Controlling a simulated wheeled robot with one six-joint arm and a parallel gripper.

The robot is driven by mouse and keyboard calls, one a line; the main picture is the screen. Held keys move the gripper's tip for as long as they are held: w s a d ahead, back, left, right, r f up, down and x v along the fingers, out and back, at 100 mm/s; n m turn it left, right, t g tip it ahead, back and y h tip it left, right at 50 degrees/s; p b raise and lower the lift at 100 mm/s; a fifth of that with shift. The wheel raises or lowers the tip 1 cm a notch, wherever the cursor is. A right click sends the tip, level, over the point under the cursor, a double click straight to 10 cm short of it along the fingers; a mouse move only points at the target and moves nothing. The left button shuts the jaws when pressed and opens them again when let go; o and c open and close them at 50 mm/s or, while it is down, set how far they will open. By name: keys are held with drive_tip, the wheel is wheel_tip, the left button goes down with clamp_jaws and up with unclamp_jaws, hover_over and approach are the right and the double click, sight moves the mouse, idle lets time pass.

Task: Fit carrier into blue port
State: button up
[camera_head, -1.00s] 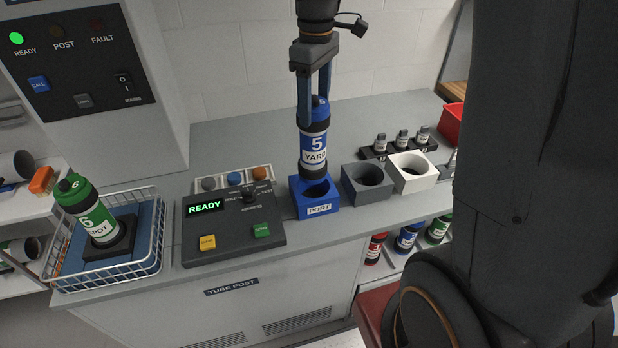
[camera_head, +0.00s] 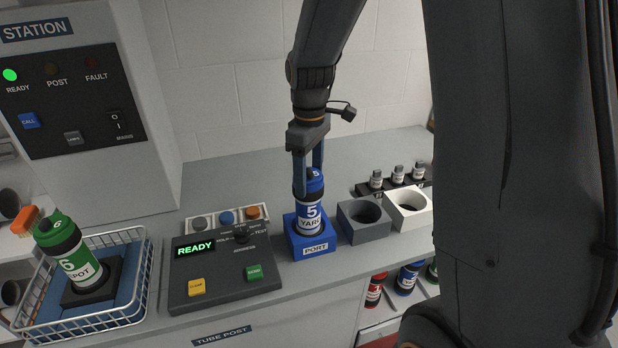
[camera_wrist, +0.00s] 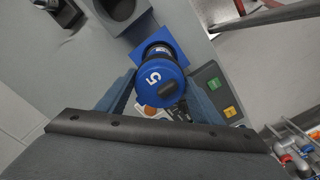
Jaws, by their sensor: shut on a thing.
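The blue carrier (camera_head: 309,208), marked 5 and YARD, stands upright with its lower end inside the blue port (camera_head: 314,243). Its label is partly hidden by the port's rim, so how deep it sits is hard to tell. My gripper (camera_head: 309,176) is shut on the carrier's upper part from above. In the wrist view, my gripper's fingers (camera_wrist: 161,92) lie on either side of the carrier's blue cap (camera_wrist: 158,82), with the blue port (camera_wrist: 178,50) behind it.
A grey port (camera_head: 350,233) and a white port (camera_head: 419,217) stand to the right, both empty. The control panel (camera_head: 215,290) reads READY, left of the blue port. A wire basket (camera_head: 140,285) holds a green carrier (camera_head: 72,257) marked 6. Small bottles (camera_head: 397,176) stand behind the ports.

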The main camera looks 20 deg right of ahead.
drive_tip(key=o, duration=1.6)
drive_tip(key=shift+f, duration=0.1)
wheel_tip(320, 180, up, 11)
drive_tip(key=b, duration=0.4)
drive_tip(key=shift+w+f, duration=0.1)
drive_tip(key=shift+r, duration=0.45)
drive_tip(key=s+f+m, duration=0.3)
drive_tip(key=s+f, duration=0.1)
drive_tip(key=f, duration=0.1)
drive_tip(key=s+f+m+t, duration=0.1)
drive_tip(key=s+f+m, duration=0.2)
drive_tip(key=s+f, duration=0.1)
drive_tip(key=s+f+m+t, duration=0.1)
drive_tip(key=s+f+m, duration=0.2)
drive_tip(key=s+f, duration=0.2)
drive_tip(key=shift+a+f, duration=0.1)
drive_tip(key=shift+f, duration=0.8)
